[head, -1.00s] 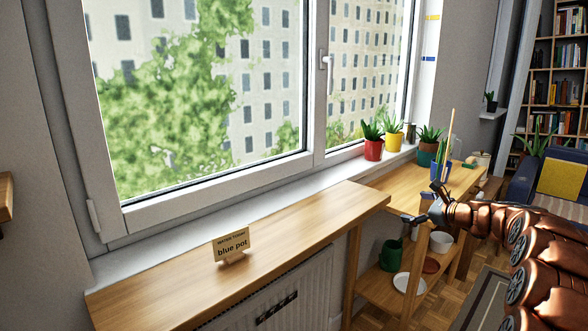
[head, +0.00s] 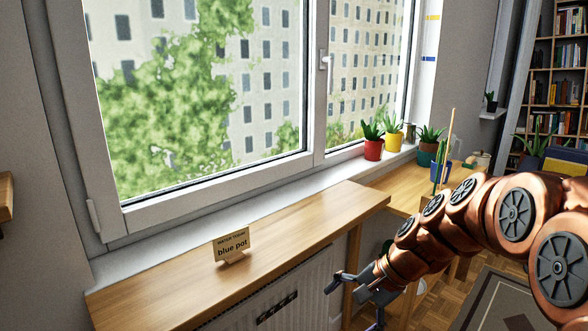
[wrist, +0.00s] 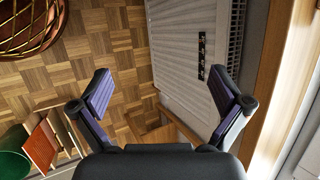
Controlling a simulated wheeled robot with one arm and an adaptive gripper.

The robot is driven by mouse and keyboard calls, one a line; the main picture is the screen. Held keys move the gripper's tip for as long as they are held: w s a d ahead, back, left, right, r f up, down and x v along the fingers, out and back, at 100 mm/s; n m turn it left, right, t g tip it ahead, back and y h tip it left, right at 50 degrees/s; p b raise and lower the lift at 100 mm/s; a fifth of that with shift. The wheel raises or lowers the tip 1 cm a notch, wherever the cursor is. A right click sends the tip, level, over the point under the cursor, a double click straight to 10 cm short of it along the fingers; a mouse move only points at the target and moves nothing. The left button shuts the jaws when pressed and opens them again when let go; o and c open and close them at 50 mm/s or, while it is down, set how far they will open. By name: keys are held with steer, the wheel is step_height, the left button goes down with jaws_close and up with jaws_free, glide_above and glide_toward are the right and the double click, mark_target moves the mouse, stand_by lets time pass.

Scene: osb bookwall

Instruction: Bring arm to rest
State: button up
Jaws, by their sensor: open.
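My gripper (head: 361,301) is at the end of my copper arm, low in front of the radiator and below the wooden counter in the head view. In the wrist view my gripper (wrist: 163,95) has its two fingers spread wide, with nothing between them. It points down toward the parquet floor (wrist: 125,55). The radiator (wrist: 195,50) lies beyond the right finger.
The wooden counter (head: 300,215) carries a card reading "blue pot" (head: 231,245). Red (head: 373,149) and yellow (head: 393,141) pots stand on the windowsill. A wooden table (head: 408,198) is behind my arm.

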steer(key=s+d+f+n+g+h, duration=0.1)
steer(key=s+d+f+n+h, duration=0.15)
steer(key=s, duration=0.65)
steer(key=s+d+f+n+g+h, duration=0.1)
steer(key=s+d+n+g+h, duration=0.15)
steer(key=s, duration=0.65)
steer(key=s+d+f+n+g+h, duration=0.15)
steer(key=s+n, duration=0.25)
steer(key=s, duration=0.5)
step_height(320, 180, up, 19)
steer(key=d+t+p, duration=0.1)
steer(key=p, duration=1.7)
steer(key=shift+s+r+t, duration=0.15)
steer(key=shift+s+t, duration=0.1)
steer(key=shift+t, duration=0.15)
